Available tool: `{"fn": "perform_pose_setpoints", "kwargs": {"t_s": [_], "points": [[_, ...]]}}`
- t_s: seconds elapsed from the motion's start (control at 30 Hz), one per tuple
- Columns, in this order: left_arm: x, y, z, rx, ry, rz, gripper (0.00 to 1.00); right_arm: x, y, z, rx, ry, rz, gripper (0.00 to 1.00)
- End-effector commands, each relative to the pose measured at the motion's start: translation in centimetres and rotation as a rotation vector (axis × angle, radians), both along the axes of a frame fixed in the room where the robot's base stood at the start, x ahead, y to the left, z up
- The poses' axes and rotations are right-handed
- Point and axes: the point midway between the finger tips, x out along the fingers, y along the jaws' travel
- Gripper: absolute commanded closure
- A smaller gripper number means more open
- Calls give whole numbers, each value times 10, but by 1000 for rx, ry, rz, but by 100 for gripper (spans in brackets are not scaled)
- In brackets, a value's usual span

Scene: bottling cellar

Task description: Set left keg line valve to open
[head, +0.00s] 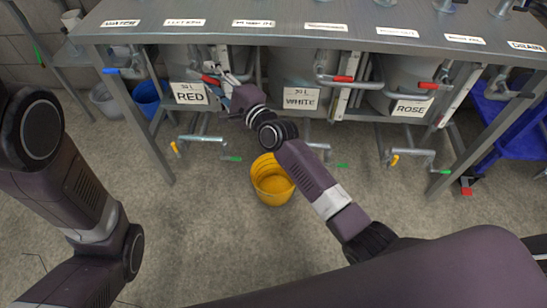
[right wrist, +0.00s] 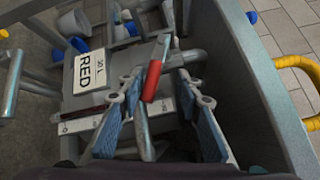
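The left keg line valve has a lever with a red grip (head: 210,80), below the second label on the steel bench's front edge, near the RED keg sign (head: 188,93). My right gripper (head: 226,78) is at this lever. In the right wrist view the gripper (right wrist: 160,125) is open, with blue pads on both sides. The red grip (right wrist: 152,80) and its metal lever show between the fingers, with gaps on both sides. The valve body is partly hidden. My left arm shows at the left of the head view; its gripper is not in view.
The steel bench (head: 300,33) overhangs the valves. Other levers with red grips (head: 343,79) are to the right, and a blue one (head: 110,71) to the left. A yellow bucket (head: 271,190) stands on the floor. Drain pipes (head: 205,137) stick out below.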

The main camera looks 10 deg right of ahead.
Motion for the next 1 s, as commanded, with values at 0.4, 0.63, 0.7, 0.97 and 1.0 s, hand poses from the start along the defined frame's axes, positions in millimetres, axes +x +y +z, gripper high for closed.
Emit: {"fn": "perform_pose_setpoints", "kwargs": {"t_s": [0.4,0.63,0.7,0.97,1.0], "points": [[0,0,72,0,0,0,60,1,-3,25,-186,53,-4,71],[0,0,87,0,0,0,60,-26,-16,23,-226,71,-3,71],[0,0,90,0,0,0,60,-39,-23,24,-227,72,-3,71],[0,0,104,0,0,0,60,-71,-43,12,-275,91,-6,71],[0,0,107,0,0,0,60,-72,-45,5,-301,98,-7,71]]}}
